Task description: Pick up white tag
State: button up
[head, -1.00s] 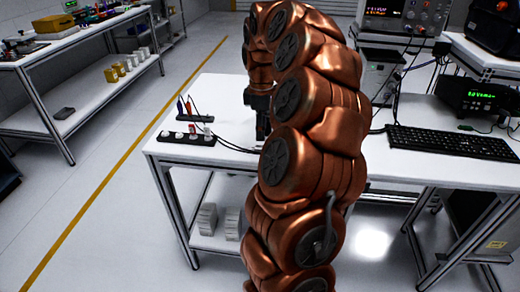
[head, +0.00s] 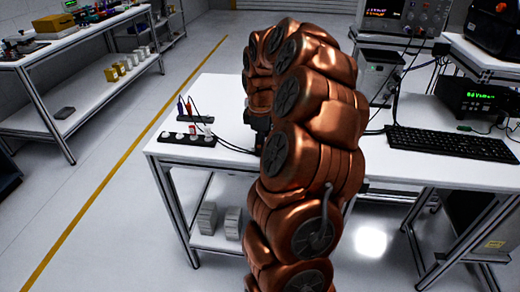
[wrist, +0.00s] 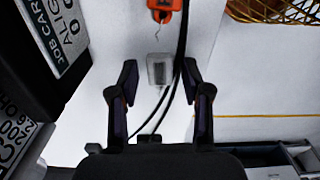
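A small pale grey-white rectangular piece (wrist: 159,70), which looks like the white tag, lies on the white surface in the wrist view. My gripper (wrist: 159,64) is open, with its two dark fingers spread to the left and right of this piece. No contact with it shows, and I cannot tell the height gap. In the head view my gripper (head: 258,124) is over the white table (head: 230,95), mostly hidden behind my copper arm. The tag cannot be made out in the head view.
Dark cables (wrist: 178,75) run beside the pale piece. An orange item (wrist: 164,6) with a thin wire lies beyond it. A black box with printed labels (wrist: 58,35) stands left and a wicker basket (wrist: 270,8) upper right. A black power strip (head: 188,138) and keyboard (head: 450,143) are on the table.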

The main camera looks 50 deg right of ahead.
jog(key=c, duration=0.6)
jog(key=shift+c, duration=0.2)
jog(key=shift+r, duration=0.15)
